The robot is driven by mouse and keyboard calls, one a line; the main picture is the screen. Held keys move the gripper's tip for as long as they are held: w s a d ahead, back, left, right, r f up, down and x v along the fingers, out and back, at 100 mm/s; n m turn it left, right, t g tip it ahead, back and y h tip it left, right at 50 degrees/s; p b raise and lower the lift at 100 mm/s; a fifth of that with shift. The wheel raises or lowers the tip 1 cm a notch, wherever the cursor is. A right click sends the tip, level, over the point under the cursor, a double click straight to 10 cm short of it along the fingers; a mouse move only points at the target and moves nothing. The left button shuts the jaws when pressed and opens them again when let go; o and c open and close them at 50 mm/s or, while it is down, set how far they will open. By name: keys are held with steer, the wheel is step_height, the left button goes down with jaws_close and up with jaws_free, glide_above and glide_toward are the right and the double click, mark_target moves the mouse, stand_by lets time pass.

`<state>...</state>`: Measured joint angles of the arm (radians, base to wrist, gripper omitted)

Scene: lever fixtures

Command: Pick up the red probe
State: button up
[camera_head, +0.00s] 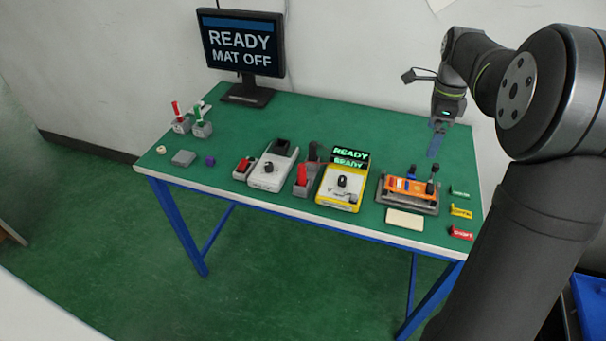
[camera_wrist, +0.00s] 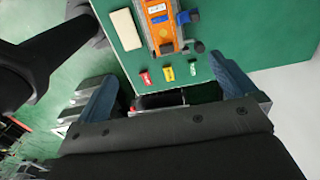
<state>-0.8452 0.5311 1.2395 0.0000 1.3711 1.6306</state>
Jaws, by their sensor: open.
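A red upright piece (camera_head: 302,174), which looks like the red probe, stands in a grey holder (camera_head: 304,190) just left of the yellow meter (camera_head: 341,188). I cannot make it out in the wrist view. My gripper (camera_head: 435,146) hangs over the back right of the table, well to the right of the red piece and apart from it. In the wrist view my gripper (camera_wrist: 165,88) has its two blue fingers spread wide, with nothing held between them.
An orange fixture (camera_head: 408,187) on a grey plate, a cream block (camera_head: 404,219) and small green, yellow and red tags (camera_head: 461,233) sit at the right. A white meter (camera_head: 272,171) and red and green levers (camera_head: 199,115) are further left. A monitor (camera_head: 241,45) stands at the back.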

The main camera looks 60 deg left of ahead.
steer(key=c, duration=1.2)
steer(key=n, duration=2.4)
glide_toward(302, 165)
steer(key=f, duration=0.6)
steer(key=shift+w+f, duration=0.25)
steer(key=shift+f, duration=0.15)
steer(key=shift+s+f, duration=0.15)
steer(key=shift+f, duration=1.15)
steer(key=shift+s+f, duration=0.1)
steer(key=shift+f, duration=1.2)
